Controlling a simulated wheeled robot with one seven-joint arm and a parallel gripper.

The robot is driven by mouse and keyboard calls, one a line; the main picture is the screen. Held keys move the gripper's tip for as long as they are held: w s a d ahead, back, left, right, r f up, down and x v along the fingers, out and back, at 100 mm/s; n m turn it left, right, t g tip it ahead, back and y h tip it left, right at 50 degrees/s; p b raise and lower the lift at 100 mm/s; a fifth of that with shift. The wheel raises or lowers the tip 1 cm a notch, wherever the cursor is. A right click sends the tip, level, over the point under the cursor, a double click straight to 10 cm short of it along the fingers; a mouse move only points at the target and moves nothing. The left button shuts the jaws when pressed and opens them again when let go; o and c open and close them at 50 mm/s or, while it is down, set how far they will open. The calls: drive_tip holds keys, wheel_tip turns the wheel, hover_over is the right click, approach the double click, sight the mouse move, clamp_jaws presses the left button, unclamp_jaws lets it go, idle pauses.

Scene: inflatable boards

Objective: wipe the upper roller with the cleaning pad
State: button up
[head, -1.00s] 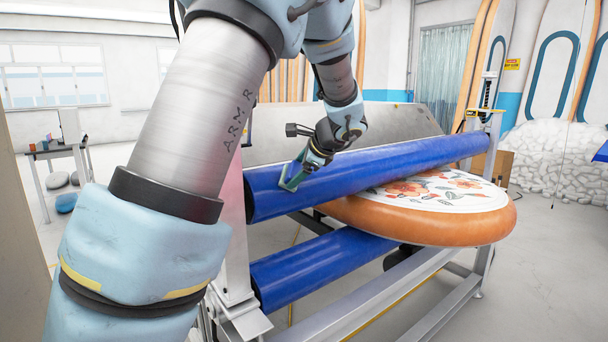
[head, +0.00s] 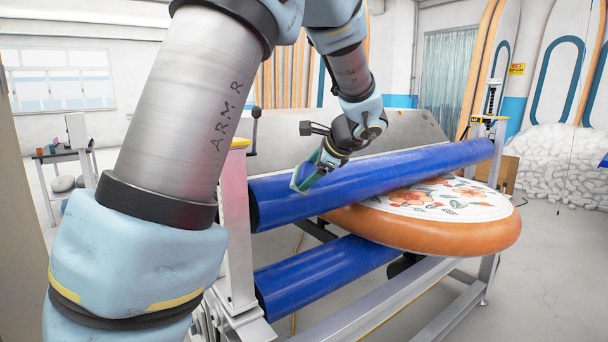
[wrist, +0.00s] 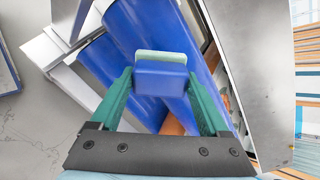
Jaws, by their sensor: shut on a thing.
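The upper roller (head: 400,173) is a long blue cylinder running across the frame in the head view; it also shows behind the pad in the wrist view (wrist: 148,25). My gripper (head: 313,167) is over the left part of this roller. Its green fingers are shut on the cleaning pad (head: 301,178), a blue block with a pale edge, seen between both fingertips in the wrist view (wrist: 160,78). The pad is at the roller's upper front side, tilted. I cannot tell whether it touches the surface.
A blue lower roller (head: 325,272) lies below. An orange-edged round board with a floral top (head: 430,235) sits between the rollers at the right. Metal frame posts (head: 238,230) hold the rollers' ends. A grey sloped panel (head: 400,130) stands behind.

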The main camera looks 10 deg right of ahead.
drive_tip(key=shift+s+d+r, duration=0.1)
drive_tip(key=shift+s+r, duration=0.2)
drive_tip(key=shift+p+v, duration=0.65)
drive_tip(key=shift+v, duration=0.85)
